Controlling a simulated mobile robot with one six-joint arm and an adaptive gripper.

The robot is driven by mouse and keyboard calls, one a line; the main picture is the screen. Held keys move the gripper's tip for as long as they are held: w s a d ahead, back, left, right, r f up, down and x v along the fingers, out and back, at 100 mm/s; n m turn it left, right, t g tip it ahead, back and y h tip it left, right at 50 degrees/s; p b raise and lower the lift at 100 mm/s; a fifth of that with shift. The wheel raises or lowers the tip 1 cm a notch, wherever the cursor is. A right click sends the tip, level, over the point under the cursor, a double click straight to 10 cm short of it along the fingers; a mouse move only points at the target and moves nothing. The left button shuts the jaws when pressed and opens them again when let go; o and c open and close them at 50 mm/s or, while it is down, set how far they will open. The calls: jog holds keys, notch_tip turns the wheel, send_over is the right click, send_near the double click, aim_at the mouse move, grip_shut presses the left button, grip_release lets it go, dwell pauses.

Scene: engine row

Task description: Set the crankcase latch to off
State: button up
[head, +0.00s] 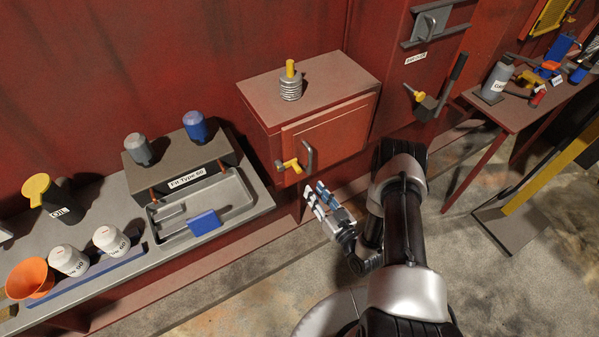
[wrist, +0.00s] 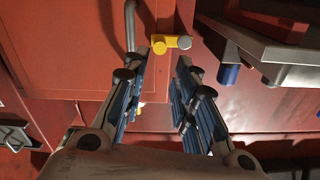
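A yellow latch (head: 291,165) sits on the front of a red box (head: 325,127), beside a grey bar handle (head: 309,156). In the wrist view the latch (wrist: 166,43) has a yellow arm lying sideways with a grey end, just beyond my fingertips. No label on this latch is readable. A second yellow latch (head: 413,92) is on the red wall to the right. My gripper (head: 322,198) is open and empty, in front of and below the box. In the wrist view its fingers (wrist: 168,64) are apart, pointing toward the box door, not touching the latch.
A grey bench (head: 100,282) on the left holds a tray (head: 261,198), filters, an orange funnel (head: 30,278) and an oil can (head: 52,196). A spring-like part (head: 290,86) stands on the box. A dark lever (head: 453,80) sticks out right of it.

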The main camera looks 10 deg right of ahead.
aim_at(300, 170)
jog(key=b+x, duration=0.1)
jog(key=x, duration=0.9)
jog(key=shift+w+b, duration=0.25)
jog(key=shift+b, duration=0.1)
jog(key=shift+c, duration=0.5)
grip_shut()
